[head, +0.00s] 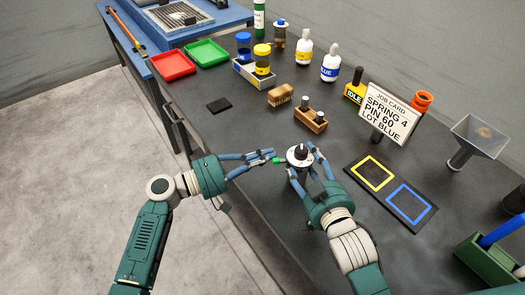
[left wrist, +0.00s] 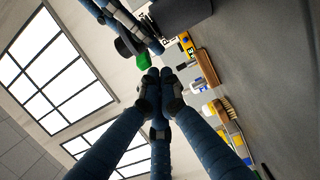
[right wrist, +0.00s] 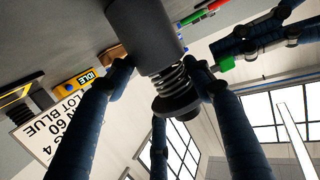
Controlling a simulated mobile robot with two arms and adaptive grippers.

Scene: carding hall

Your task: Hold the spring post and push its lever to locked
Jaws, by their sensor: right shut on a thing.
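The spring post (head: 299,154) stands upright on the dark bench, a grey cylinder with a pale top and black knob. The right wrist view shows its grey body (right wrist: 145,35) and coil spring (right wrist: 172,80). My right gripper (head: 303,161) is shut on the post, its fingers on opposite sides. The green lever tip (head: 278,160) sticks out from the post's left side and also shows in the left wrist view (left wrist: 143,62). My left gripper (head: 270,156) has its fingertips together, empty, close to the lever; I cannot tell whether they touch it.
A wooden block with pegs (head: 311,121) and a brush (head: 281,95) lie behind the post. The job card (head: 389,117) stands at the right, near a mat with yellow and blue squares (head: 390,193). A yellow IDLE sign (head: 355,92) is behind it.

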